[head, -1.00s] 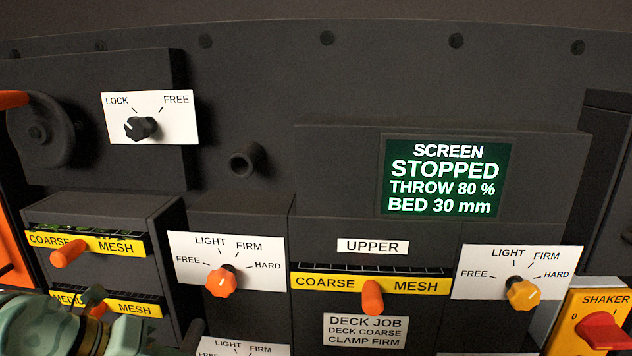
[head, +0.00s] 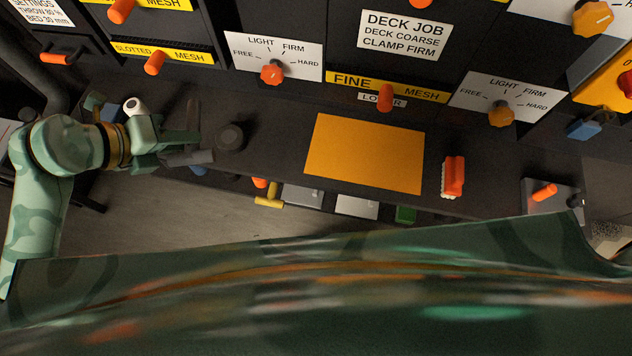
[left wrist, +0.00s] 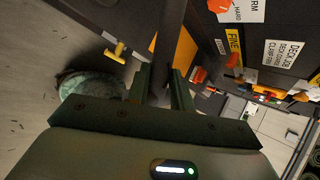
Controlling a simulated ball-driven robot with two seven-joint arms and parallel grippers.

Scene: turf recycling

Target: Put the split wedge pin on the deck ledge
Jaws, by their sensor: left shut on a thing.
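My left gripper (head: 190,147) is over the left part of a dark ledge (head: 275,140) below the panels, which I take for the deck ledge. In the left wrist view, the gripper (left wrist: 160,85) is shut on a dark grey bar (left wrist: 171,35) that runs up out of the picture between its fingers. I take the bar for the split wedge pin; its split and far end cannot be made out. In the head view the fingers mostly hide it. I cannot tell whether it touches the ledge. My right gripper is not in view.
A dark round piece (head: 230,137) stands on the ledge beside the left fingertips. A flat orange mat (head: 365,153) and an orange brush (head: 453,175) lie farther right. Knobs and orange handles (head: 385,97) stick out behind the ledge. A yellow handle (head: 268,200) shows below its front edge.

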